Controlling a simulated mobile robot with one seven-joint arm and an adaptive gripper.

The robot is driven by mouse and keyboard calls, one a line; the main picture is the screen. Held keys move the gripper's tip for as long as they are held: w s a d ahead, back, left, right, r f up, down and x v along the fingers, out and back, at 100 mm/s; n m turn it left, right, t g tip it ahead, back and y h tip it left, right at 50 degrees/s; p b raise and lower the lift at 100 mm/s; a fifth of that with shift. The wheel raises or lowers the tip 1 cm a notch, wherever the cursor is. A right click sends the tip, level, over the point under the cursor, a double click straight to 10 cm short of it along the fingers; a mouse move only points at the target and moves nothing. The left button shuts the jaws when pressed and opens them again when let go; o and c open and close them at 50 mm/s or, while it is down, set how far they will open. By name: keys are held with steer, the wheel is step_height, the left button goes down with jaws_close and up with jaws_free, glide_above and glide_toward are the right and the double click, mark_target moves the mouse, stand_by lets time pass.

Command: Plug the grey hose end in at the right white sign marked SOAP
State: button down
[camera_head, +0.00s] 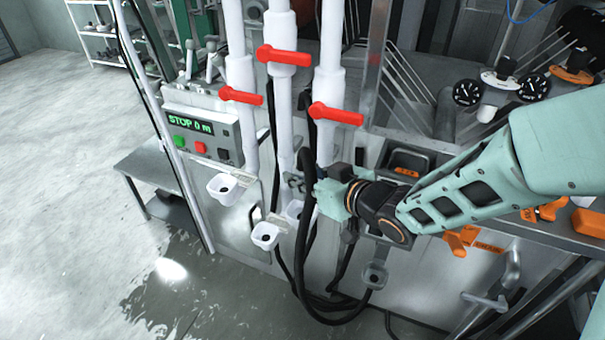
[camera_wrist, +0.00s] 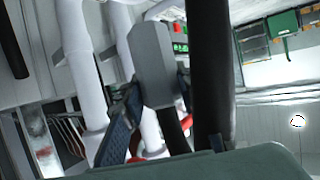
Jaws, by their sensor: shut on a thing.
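The grey hose end (camera_wrist: 151,58) is a pale grey block in the wrist view, with a dark hose below it. My gripper (camera_wrist: 155,95) is shut on it, one dark finger on each side. In the head view my gripper (camera_head: 308,188) is in front of the machine, by the right white pipe; the hose end cannot be made out clearly there. White square sockets show at left (camera_head: 226,188), middle (camera_head: 265,235) and right (camera_head: 293,210), the right one partly behind a black hose. I cannot read SOAP on any sign. The hose end looks apart from the sockets.
White pipes with red valve handles (camera_head: 338,113) stand above the sockets. A black hose (camera_head: 305,235) loops down close to my gripper. A grey socket piece (camera_head: 375,276) hangs below my wrist. A control box (camera_head: 200,133) reads STOP 0 m. Floor at left is clear.

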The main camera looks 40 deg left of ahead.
mark_target(302, 198)
steer(key=shift+s+f+b, duration=0.1)
steer(key=shift+f+b, duration=0.3)
steer(key=shift+f, duration=0.05)
steer(key=shift+f+b, duration=2.7)
steer(key=shift+f, duration=0.35)
steer(key=c, duration=1.4)
jaws_free()
steer(key=shift+c, duration=0.2)
